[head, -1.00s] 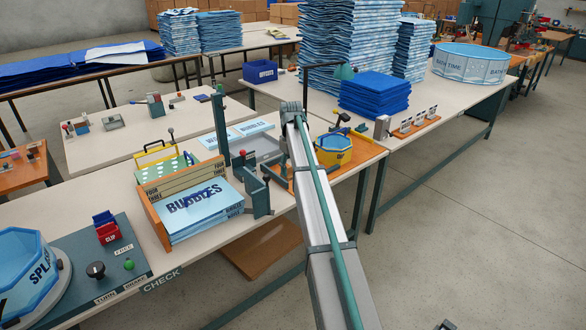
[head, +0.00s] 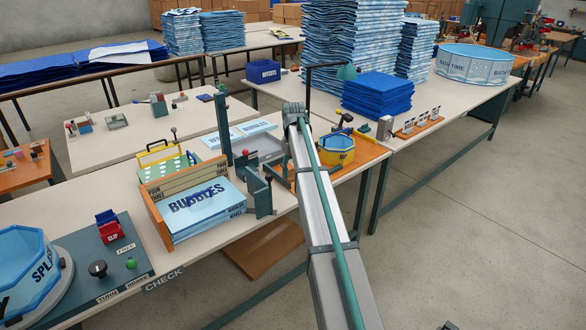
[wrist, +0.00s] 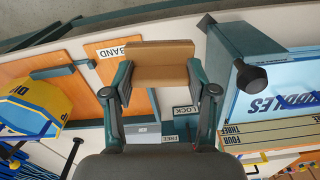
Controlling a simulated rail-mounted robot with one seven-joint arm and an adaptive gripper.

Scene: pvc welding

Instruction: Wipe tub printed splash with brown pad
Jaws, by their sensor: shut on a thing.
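The tub printed SPLASH (head: 28,270) is light blue and cut off by the left edge of the head view. It sits on a round turntable on a dark green base marked TURN and BRAKE. My gripper (wrist: 158,80) is shut on the brown pad (wrist: 158,58), a flat two-tone block held across the fingertips in the wrist view. The pad is over the bench area beside the BAND board, well to the right of the SPLASH tub. In the head view my arm hides the gripper and pad.
A rack with BUBBLES sheets (head: 200,205) and a dark green clamp post (head: 222,125) stand between my arm and the SPLASH tub. A red CLIP holder (head: 110,230) stands behind the turntable controls. A yellow-banded tub (head: 337,152) sits on an orange board to the right.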

